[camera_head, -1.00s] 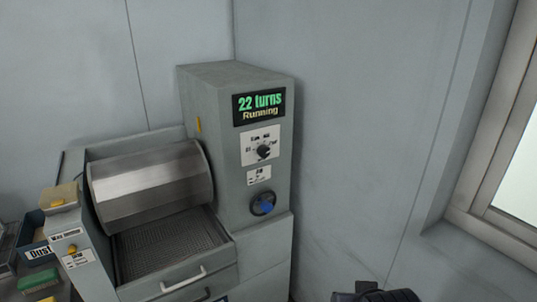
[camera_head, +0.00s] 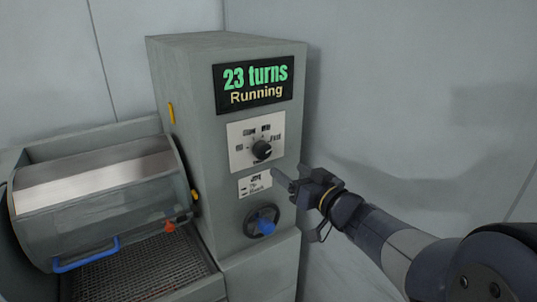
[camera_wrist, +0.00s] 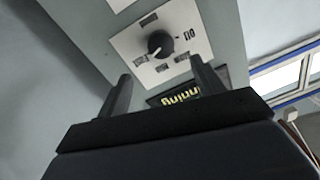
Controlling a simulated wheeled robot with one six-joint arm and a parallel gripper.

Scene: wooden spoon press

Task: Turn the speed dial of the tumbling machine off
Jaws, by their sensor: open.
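The tumbling machine (camera_head: 180,80) stands against the wall, its display (camera_head: 254,84) reading "23 turns Running". Below the display is the black speed dial (camera_head: 262,150) on a white plate with several marks around it. The dial also shows in the wrist view (camera_wrist: 160,44), seen between and beyond the fingers. My gripper (camera_head: 290,182) is open and empty, to the lower right of the dial and apart from it. In the wrist view the two fingers (camera_wrist: 160,88) are spread, pointing toward the panel. The dial's exact setting is hard to read.
A black and blue knob (camera_head: 262,221) sits below the dial, under a small label plate (camera_head: 255,183). The steel drum (camera_head: 95,195) with a blue handle (camera_head: 86,256) is at left over a mesh tray (camera_head: 135,270). Free room lies right of the machine.

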